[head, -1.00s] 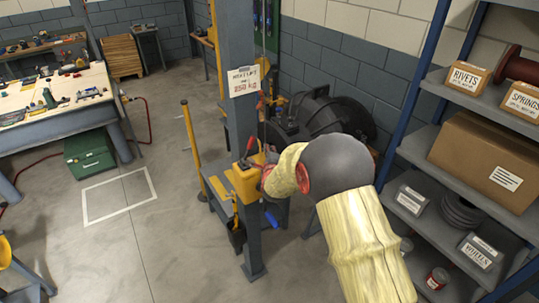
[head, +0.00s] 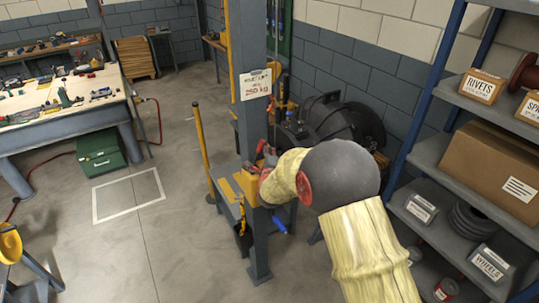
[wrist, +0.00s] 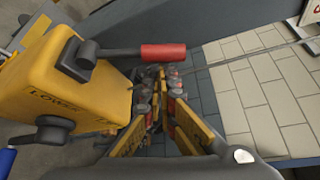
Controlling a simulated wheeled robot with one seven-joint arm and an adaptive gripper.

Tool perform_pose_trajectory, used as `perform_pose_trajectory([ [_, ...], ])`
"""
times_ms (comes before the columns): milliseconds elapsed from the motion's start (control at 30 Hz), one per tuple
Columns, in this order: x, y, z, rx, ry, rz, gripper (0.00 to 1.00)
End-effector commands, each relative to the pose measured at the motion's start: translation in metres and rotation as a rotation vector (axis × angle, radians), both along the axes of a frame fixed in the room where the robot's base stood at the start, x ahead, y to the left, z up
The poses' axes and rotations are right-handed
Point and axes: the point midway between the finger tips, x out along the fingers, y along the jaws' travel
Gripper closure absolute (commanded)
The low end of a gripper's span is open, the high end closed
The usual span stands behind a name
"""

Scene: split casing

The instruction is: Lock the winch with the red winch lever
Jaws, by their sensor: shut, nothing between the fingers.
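The winch is a yellow box (head: 252,188) on the post, partly hidden by my arm in the head view. In the wrist view its yellow housing (wrist: 62,85) fills the left side, with part of a "LOWER" marking on its face. The winch lever is a dark rod pivoting on the housing, with a red grip (wrist: 163,53) pointing right. My gripper (wrist: 157,80) is shut and empty, its fingertips just below the red grip in the picture; I cannot tell whether they touch it. A dark crank hub (wrist: 53,131) and blue handle (wrist: 6,160) sit lower left.
The grey-blue post (head: 252,110) carries a 250 kg sign (head: 254,84). A cable (wrist: 245,55) runs off to the right in the wrist view. A dark machine (head: 335,115) stands behind, and a shelf with boxes (head: 490,160) is at the right. The floor at left is open.

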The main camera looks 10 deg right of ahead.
Motion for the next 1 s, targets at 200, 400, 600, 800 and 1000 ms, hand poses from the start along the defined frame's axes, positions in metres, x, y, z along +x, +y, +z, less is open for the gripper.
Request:
perform_pose_trajectory([
  [200,-0.001,0.002,0.000,-0.028,-0.008,0.001,1.00],
  [400,-0.001,0.005,0.001,-0.061,-0.019,0.001,1.00],
  [600,-0.003,0.011,0.003,-0.135,-0.045,0.001,1.00],
  [800,-0.007,0.023,0.005,-0.275,-0.093,0.001,1.00],
  [1000,-0.012,0.037,0.008,-0.447,-0.148,0.002,1.00],
])
